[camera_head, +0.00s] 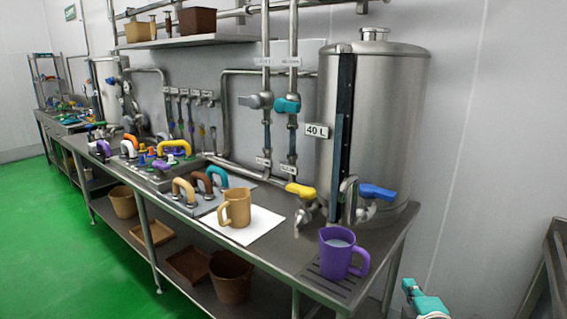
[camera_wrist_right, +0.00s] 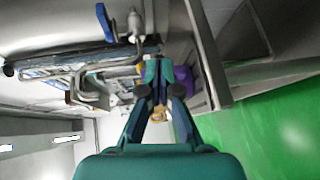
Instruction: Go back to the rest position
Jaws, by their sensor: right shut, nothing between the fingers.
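My right gripper (camera_head: 426,302) shows at the lower right of the head view, in the air to the right of the steel counter's end. It is shut and empty, and apart from everything. In the right wrist view its fingers (camera_wrist_right: 158,72) are together with nothing between them. A purple jug (camera_head: 342,254) with pale liquid in it stands upright on the counter's front right, left of the gripper. Part of the purple jug (camera_wrist_right: 187,88) shows behind the fingers in the wrist view. My left gripper is in neither view.
The steel counter (camera_head: 270,264) carries a tan jug (camera_head: 235,208) on a white sheet (camera_head: 262,223). A large steel tank (camera_head: 385,120) stands behind, with a blue-handled tap (camera_head: 378,192). A metal frame (camera_head: 548,262) stands at far right. Green floor (camera_head: 60,235) is clear at left.

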